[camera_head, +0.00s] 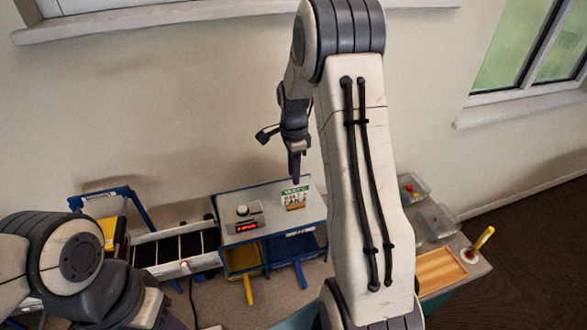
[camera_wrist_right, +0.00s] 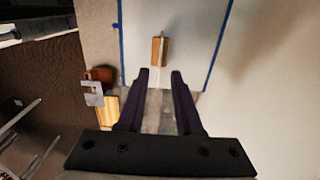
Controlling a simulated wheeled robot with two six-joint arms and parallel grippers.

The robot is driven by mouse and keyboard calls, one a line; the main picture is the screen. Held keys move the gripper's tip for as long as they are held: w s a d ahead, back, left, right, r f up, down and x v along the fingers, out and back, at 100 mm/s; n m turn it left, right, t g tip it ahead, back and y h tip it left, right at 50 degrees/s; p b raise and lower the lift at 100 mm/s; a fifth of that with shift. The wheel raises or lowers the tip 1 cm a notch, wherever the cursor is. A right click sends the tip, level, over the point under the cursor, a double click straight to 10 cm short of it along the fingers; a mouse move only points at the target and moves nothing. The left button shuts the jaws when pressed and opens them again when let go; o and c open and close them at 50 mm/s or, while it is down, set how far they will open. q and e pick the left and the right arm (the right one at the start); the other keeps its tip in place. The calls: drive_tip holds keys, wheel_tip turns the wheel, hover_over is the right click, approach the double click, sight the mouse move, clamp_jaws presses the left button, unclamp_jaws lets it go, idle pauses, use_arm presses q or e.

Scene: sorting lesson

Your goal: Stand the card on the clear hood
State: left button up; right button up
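The card (camera_head: 295,193), white with a green top band and a wooden foot, stands upright on the pale, blue-edged top that I take for the clear hood (camera_head: 262,198). In the right wrist view the card's wooden foot (camera_wrist_right: 158,51) shows from above on the hood (camera_wrist_right: 190,35), clear of its blue edges. My right gripper (camera_head: 296,181) is just above the card in the head view. In the wrist view the right gripper (camera_wrist_right: 159,72) is open, its fingers apart with the card beyond the tips. My left arm is at lower left; its fingers cannot be made out.
A device with a red display (camera_head: 247,226) sits at the hood's left. Yellow (camera_head: 243,260) and blue (camera_head: 293,247) bins are below. Clear boxes (camera_head: 432,222) and a wooden tray (camera_head: 438,270) are at right.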

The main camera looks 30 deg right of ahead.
drive_tip(key=shift+r, duration=1.6)
drive_tip(key=shift+a+r, duration=0.1)
drive_tip(key=shift+a, duration=0.05)
drive_tip(key=s+a+r+n, duration=0.2)
drive_tip(key=s+a+n, duration=0.3)
drive_tip(key=a, duration=0.5)
drive_tip(key=s+a+r+n, duration=0.3)
drive_tip(key=a+n, duration=0.4)
drive_tip(key=a, duration=0.3)
drive_tip(key=s+a+n, duration=0.4)
drive_tip(key=s+n, duration=0.4)
drive_tip(key=s, duration=0.1)
drive_tip(key=s+a+n+y, duration=0.1)
drive_tip(key=s+a+n, duration=0.3)
drive_tip(key=s+n, duration=0.4)
drive_tip(key=shift+s+a+f, duration=0.15)
drive_tip(key=shift+s, duration=0.7)
